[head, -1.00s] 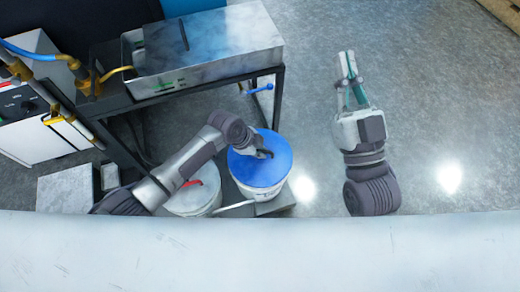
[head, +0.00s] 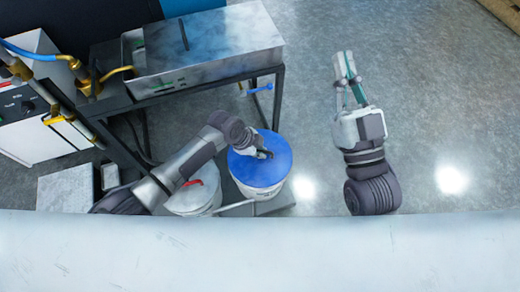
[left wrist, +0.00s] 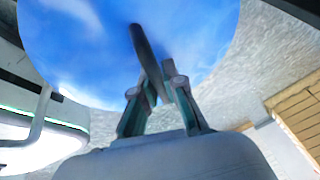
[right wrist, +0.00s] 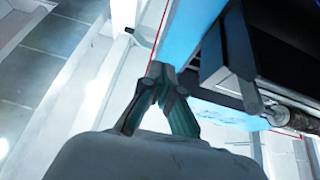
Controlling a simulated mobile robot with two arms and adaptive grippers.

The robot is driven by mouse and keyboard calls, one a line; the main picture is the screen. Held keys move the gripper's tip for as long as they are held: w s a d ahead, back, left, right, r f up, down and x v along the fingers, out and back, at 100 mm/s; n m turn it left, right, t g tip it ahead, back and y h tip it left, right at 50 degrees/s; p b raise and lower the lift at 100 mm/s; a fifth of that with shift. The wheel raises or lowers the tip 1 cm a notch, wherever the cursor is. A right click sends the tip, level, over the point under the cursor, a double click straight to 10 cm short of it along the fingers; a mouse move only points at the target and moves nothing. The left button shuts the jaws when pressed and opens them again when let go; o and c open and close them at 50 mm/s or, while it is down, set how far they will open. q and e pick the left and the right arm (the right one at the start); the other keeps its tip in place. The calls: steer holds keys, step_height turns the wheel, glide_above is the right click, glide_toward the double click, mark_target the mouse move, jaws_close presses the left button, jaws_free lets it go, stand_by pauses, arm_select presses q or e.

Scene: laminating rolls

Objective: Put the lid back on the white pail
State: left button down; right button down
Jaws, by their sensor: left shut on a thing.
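The white pail (head: 262,194) stands on the floor under the front right of the metal bench. The round blue lid (head: 245,168) lies over its top and hides the opening. I cannot tell whether its rim is pressed down all round. My left gripper (head: 262,154) is over the lid, shut on its dark handle. In the left wrist view the handle (left wrist: 145,52) passes between the fingers (left wrist: 160,88), with the blue lid (left wrist: 85,45) behind it. My right gripper (head: 345,60) is shut and empty, well to the right of the pail; it also shows in the right wrist view (right wrist: 160,75).
A second pale bucket (head: 190,203) with a red part on top stands left of the pail, below my left arm. The metal bench (head: 210,50) and its dark legs are behind. The grey floor (head: 440,110) on the right is clear.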

steer(key=shift+w+f, duration=0.1)
steer(key=shift+f, duration=0.05)
stand_by(0.6)
steer(key=shift+w+f+g, duration=0.15)
steer(key=shift+f+g, duration=0.1)
steer(key=shift+g, duration=0.05)
steer(key=shift+w+f, duration=0.1)
steer(key=shift+f, duration=0.1)
arm_select(q)
steer(key=c, duration=0.7)
jaws_free()
